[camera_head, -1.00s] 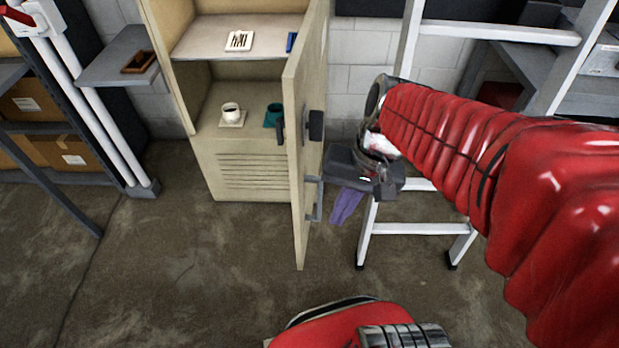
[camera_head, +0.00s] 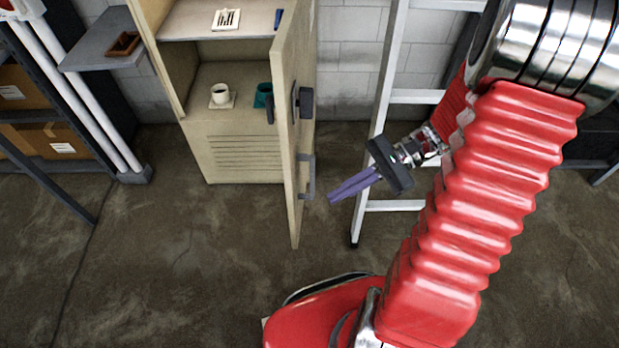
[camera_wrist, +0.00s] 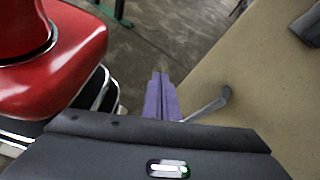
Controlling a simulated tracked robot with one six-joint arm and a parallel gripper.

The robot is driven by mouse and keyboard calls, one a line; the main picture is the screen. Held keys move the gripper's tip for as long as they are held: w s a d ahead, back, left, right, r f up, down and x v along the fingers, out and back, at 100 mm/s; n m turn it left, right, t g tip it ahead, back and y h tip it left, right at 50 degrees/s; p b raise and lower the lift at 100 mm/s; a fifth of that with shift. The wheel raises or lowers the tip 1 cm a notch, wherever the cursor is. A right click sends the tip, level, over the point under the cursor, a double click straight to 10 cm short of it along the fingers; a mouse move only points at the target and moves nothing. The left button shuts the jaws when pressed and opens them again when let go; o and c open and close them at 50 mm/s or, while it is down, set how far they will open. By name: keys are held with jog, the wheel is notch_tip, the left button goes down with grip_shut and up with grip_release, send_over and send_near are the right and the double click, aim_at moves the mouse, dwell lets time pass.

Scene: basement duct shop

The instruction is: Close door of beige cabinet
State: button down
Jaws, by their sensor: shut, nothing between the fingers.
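The beige cabinet (camera_head: 243,156) stands against the wall with its door (camera_head: 293,130) swung wide open toward me, seen nearly edge-on. The door's outer face, to the right, carries a grey bar handle (camera_head: 308,177) and a dark latch block (camera_head: 305,102). My gripper (camera_head: 331,200) is shut and empty, its purple fingers pointing left, just right of the door's outer face. In the wrist view the fingers (camera_wrist: 160,74) lie beside the beige door panel (camera_wrist: 240,75), and the handle (camera_wrist: 214,105) is right of them. I cannot tell whether fingers and door touch.
A white ladder (camera_head: 372,140) stands right behind my gripper. A shelf rack (camera_head: 45,135) is at left. The floor before the cabinet is clear.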

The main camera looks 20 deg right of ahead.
aim_at(295, 181)
jog(key=w+d+f+m+t+y, duration=0.2)
jog(key=d+f+m+t+y, duration=0.2)
jog(key=d+m+t, duration=0.3)
jog(key=shift+w+d+f+m+t, duration=0.15)
jog(key=shift+d+f+m+t, duration=0.2)
jog(key=shift+f+m, duration=0.25)
jog(key=x, duration=1.4)
